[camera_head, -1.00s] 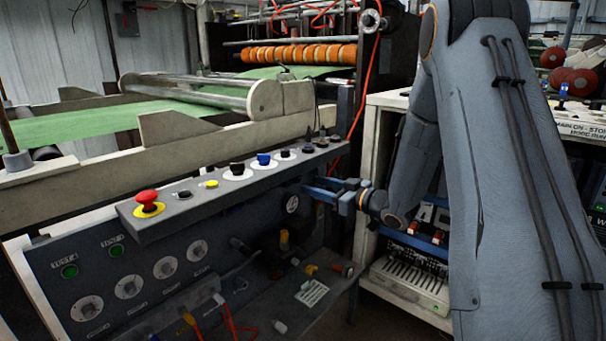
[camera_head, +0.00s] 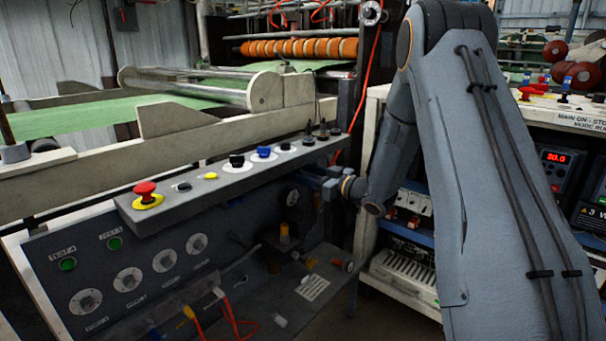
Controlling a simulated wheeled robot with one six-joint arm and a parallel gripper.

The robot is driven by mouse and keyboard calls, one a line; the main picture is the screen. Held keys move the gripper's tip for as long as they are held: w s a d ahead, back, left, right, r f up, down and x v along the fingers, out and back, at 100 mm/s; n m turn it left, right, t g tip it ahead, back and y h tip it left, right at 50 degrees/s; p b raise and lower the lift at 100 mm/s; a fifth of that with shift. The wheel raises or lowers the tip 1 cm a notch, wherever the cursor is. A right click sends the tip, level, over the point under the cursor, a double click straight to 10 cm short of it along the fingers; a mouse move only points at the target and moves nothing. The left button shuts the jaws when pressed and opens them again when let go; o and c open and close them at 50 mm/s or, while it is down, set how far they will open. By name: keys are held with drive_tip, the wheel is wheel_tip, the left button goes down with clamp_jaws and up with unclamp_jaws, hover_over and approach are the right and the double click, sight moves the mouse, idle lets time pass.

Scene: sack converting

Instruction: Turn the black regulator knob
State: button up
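The grey control console has a sloped top strip (camera_head: 162,218) with several knobs and buttons. A black knob on a white disc (camera_head: 236,161) sits on this strip. I cannot tell which of these black parts is the regulator knob. My gripper (camera_head: 309,182) is at the right end of the console, just below the strip and close to the gauge. Its fingers point left and are dark and small. No held object shows.
A red mushroom button (camera_head: 145,190) on a yellow base stands at the strip's left end. A lower shelf (camera_head: 300,296) carries fittings, with red cables hanging near it. A white cabinet (camera_head: 372,135) stands right, behind my arm. Green sheet (camera_head: 110,116) lies on the machine behind.

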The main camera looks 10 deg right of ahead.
drive_tip(key=c, duration=1)
drive_tip(key=shift+c, duration=0.2)
drive_tip(key=shift+n, duration=0.3)
drive_tip(key=shift+n+p, duration=0.45)
drive_tip(key=shift+n, duration=0.75)
drive_tip(key=shift+s+n, duration=0.1)
drive_tip(key=shift+n, duration=2)
